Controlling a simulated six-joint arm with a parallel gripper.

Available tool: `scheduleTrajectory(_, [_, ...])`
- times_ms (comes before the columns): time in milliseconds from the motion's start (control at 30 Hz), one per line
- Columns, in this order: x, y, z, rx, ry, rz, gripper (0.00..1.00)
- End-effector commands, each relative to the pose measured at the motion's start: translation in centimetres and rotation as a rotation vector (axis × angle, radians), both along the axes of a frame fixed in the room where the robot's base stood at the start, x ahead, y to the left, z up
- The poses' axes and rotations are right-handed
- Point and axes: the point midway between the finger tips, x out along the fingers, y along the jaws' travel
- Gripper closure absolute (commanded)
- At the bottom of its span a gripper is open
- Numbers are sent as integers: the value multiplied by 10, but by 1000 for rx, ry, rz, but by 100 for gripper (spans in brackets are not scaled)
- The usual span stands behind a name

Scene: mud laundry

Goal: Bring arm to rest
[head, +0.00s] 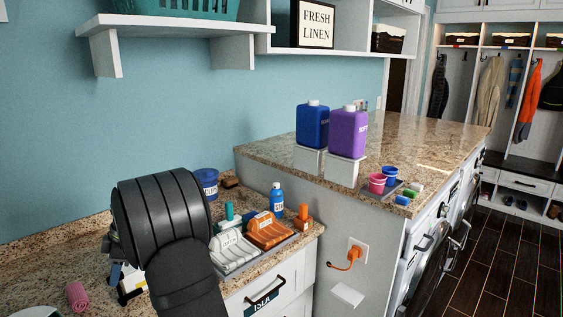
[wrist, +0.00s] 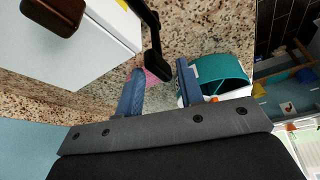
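My arm rises in the left foreground of the head view, and its dark links hide most of my gripper (head: 116,272), which hangs low over the left counter. In the wrist view the two blue fingers of my gripper (wrist: 160,68) stand apart with a clear gap, so it is open, and nothing is held between them. A pink rolled cloth (head: 77,296) lies on the counter in the head view. Part of a pink thing (wrist: 156,77) shows beyond the gap in the wrist view, apart from the fingers.
A teal-and-white object (wrist: 222,78) and a white block (wrist: 85,42) flank the fingers. A shelf (head: 150,22) hangs above.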

Motion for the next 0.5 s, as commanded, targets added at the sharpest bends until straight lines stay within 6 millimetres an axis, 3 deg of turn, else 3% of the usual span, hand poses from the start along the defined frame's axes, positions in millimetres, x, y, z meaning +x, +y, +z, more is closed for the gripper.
scheduleTrajectory(500, [-3,0,0,0,0,-423,65])
